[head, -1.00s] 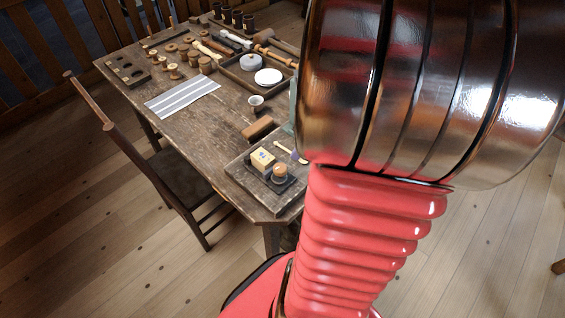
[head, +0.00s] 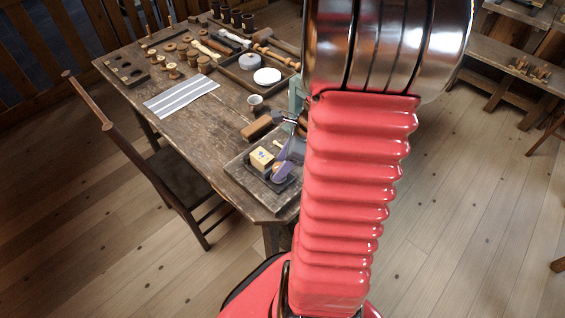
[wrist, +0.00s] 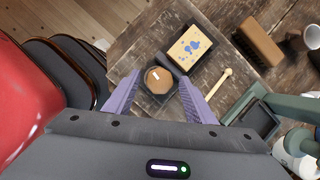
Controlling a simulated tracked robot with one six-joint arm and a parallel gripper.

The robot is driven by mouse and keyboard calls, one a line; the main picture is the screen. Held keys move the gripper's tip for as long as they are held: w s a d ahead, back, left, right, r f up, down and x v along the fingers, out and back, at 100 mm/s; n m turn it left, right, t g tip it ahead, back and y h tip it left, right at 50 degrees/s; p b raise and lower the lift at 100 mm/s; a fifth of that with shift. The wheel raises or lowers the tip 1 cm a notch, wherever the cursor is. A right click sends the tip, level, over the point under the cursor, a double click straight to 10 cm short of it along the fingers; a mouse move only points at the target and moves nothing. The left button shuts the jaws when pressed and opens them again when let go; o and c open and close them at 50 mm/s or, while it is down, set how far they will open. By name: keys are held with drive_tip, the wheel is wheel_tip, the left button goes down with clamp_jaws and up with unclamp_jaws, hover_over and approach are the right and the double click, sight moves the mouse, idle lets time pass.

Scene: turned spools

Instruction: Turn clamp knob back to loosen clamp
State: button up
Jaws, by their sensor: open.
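The clamp knob, a round wooden disc (wrist: 158,80) with a small pale mark, sits on a dark base at the wrist view's centre. Beside it is a pale yellow block (wrist: 188,48) with blue marks; in the head view the block (head: 262,158) rests on the wooden board at the table's near corner. My gripper (wrist: 160,98) is open, its two purple fingers standing apart on either side of the knob, in line with its near edge. I cannot tell whether they touch it. In the head view the gripper (head: 289,156) partly covers the knob.
A green metal frame (wrist: 275,108) stands close on the right. A small pale wooden peg (wrist: 226,79) lies on the board. A brush-like brown block (wrist: 258,44) and a cup (head: 255,102) lie further off. A chair (head: 165,180) stands left of the table.

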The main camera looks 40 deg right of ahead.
drive_tip(key=shift+c, duration=0.3)
drive_tip(key=c, duration=0.9)
drive_tip(key=shift+d, duration=0.1)
drive_tip(key=shift+c, duration=0.3)
